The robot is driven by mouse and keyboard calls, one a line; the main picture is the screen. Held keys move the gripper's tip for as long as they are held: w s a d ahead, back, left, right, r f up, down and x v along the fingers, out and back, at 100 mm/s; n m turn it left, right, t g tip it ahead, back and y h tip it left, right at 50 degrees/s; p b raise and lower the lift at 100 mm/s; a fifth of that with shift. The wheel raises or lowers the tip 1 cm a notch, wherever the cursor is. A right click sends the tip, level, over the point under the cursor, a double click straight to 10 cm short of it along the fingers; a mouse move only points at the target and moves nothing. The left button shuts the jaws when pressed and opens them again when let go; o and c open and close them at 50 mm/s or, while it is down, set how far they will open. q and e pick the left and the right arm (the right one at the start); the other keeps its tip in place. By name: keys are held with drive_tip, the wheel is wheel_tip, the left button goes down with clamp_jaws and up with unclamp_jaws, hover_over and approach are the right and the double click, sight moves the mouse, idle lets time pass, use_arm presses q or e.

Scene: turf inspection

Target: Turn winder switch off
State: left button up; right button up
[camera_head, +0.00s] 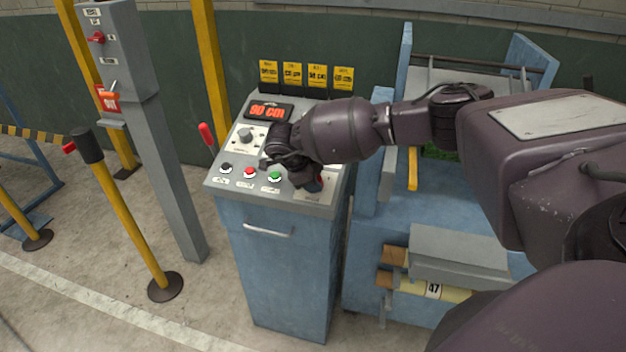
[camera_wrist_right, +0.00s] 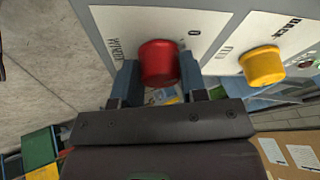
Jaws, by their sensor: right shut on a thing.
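The winder switch is a red round knob (camera_wrist_right: 158,62) on a pale plate marked WINDER, with a 0 beside the knob in the right wrist view. My right gripper (camera_wrist_right: 160,86) is shut on this knob, one blue-grey finger on each side. In the head view my right gripper (camera_head: 309,182) reaches down to the lower right of the sloped console top (camera_head: 217,178), and it hides most of the knob there. I cannot tell which mark the knob points to. My left gripper is not in view.
A yellow knob (camera_wrist_right: 262,66) sits beside the red one. The console also carries a black, a red (camera_head: 249,172) and a green button (camera_head: 275,176), a grey dial (camera_head: 245,134) and a 90 cm display (camera_head: 268,111). A grey post (camera_head: 155,150) stands left; a blue machine (camera_head: 395,250) stands right.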

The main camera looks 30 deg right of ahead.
drive_tip(key=shift+n, duration=0.9)
drive_tip(key=shift+t, duration=0.3)
drive_tip(key=o, duration=0.9)
drive_tip(key=shift+a+r, duration=0.1)
drive_tip(key=v, duration=1)
drive_tip(key=shift+s+a+r, duration=0.1)
drive_tip(key=shift+a+r, duration=0.1)
drive_tip(key=shift+a, duration=0.1)
